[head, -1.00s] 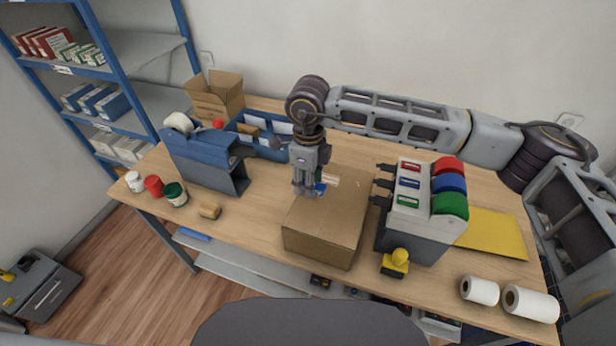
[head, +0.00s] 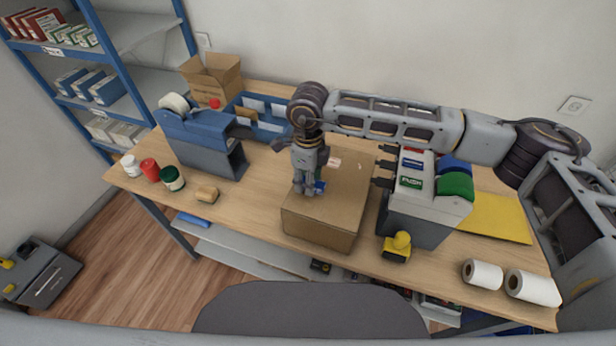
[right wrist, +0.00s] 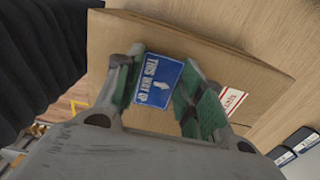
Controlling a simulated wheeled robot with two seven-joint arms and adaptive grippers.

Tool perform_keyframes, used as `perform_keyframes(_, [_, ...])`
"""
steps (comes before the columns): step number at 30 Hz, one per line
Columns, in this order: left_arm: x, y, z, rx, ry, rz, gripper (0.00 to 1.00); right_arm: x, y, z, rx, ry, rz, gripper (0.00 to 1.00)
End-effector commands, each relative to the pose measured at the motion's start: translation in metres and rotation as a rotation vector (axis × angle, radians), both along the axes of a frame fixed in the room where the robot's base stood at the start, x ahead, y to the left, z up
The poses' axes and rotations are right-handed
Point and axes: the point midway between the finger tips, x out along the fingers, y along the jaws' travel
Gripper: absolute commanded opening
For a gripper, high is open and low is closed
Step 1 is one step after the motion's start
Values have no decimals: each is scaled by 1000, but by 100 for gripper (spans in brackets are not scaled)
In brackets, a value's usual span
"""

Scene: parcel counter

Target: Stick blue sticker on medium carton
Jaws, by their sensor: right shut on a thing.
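The medium carton (head: 318,226) is a closed brown box on the counter, with a small red-and-white label (head: 335,163) on its top. My right gripper (head: 308,188) is over the left part of the carton's top, pointing down. It is shut on the blue sticker (head: 320,187). In the right wrist view the blue sticker (right wrist: 158,81) reads "THIS WAY UP" with a white arrow and shows between the green-padded fingers, in front of the carton (right wrist: 215,60). I cannot tell whether the sticker touches the carton. My left gripper is not in view.
A label dispenser (head: 415,205) with coloured rolls stands right of the carton, partly behind my right arm. A yellow-handled stamp (head: 398,246) is before it. A blue tape dispenser (head: 205,145) stands left. An open box (head: 212,80) and blue tray (head: 262,128) are behind.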

Motion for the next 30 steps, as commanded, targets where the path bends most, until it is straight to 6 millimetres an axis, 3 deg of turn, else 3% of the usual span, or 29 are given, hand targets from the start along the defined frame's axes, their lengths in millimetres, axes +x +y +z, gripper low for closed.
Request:
perform_keyframes(16, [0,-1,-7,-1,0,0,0,0,0,-7,0,0,0,31])
perform_keyframes(18, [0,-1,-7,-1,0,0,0,0,0,-7,0,0,0,45])
perform_keyframes(22, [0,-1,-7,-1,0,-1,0,0,0,-7,0,0,0,62])
perform_keyframes(30, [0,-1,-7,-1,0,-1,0,0,0,-7,0,0,0,64])
